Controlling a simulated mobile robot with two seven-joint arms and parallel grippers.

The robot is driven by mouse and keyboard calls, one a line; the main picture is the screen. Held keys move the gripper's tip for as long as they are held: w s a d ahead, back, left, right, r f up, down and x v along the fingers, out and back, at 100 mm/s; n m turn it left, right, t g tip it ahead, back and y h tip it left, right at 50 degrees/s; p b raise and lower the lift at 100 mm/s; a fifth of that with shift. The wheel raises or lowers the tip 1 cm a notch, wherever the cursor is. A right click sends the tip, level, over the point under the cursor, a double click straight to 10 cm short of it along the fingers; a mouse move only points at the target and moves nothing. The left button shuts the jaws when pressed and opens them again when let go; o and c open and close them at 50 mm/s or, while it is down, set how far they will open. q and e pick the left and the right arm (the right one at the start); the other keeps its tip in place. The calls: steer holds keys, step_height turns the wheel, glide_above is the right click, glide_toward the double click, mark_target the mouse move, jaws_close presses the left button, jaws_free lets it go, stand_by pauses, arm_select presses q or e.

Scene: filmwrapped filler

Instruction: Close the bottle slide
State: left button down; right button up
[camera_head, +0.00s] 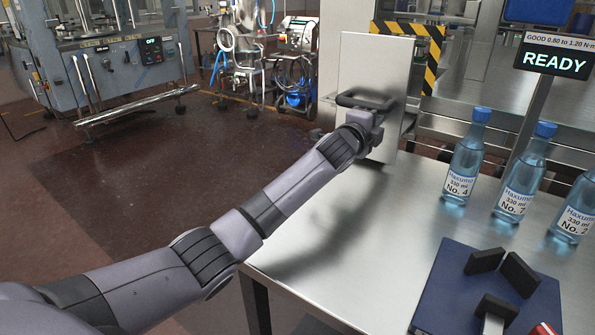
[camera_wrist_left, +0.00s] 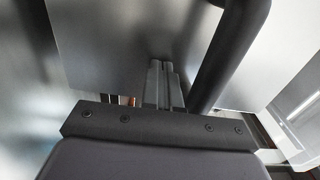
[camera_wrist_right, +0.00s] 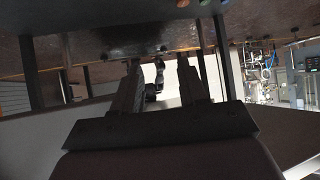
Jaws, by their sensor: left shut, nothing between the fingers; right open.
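The bottle slide shows in the head view as an upright grey metal plate (camera_head: 374,68) with a black bar handle (camera_head: 362,101), at the far left edge of the steel table. My left gripper (camera_head: 370,118) is at the handle, just below its bar. In the left wrist view the gripper's fingers (camera_wrist_left: 163,82) are together with nothing between them. The dark handle bar (camera_wrist_left: 236,45) runs beside them on the right, outside the fingers; whether they touch it, I cannot tell. My right gripper (camera_wrist_right: 160,88) shows in the right wrist view, open and empty.
Several blue-capped water bottles, among them No. 4 (camera_head: 463,165) and No. 7 (camera_head: 518,185), stand on the table's right (camera_head: 350,240). A blue device (camera_head: 440,300) with black blocks sits in front. A display (camera_head: 554,60) reads READY. The table's middle is clear.

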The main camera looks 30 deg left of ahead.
arm_select(q)
steer(key=w, duration=0.1)
steer(key=w+b, duration=0.1)
steer(key=w, duration=0.1)
steer(key=w+b, duration=0.1)
steer(key=w, duration=0.1)
steer(key=shift+d, duration=0.25)
arm_select(e)
steer(key=shift+w+a+f, duration=0.25)
steer(key=shift+f, duration=0.2)
steer(key=shift+w+a+f, duration=0.2)
steer(key=shift+f, duration=0.2)
arm_select(q)
steer(key=shift+s, duration=0.1)
arm_select(e)
steer(key=shift+r, duration=0.15)
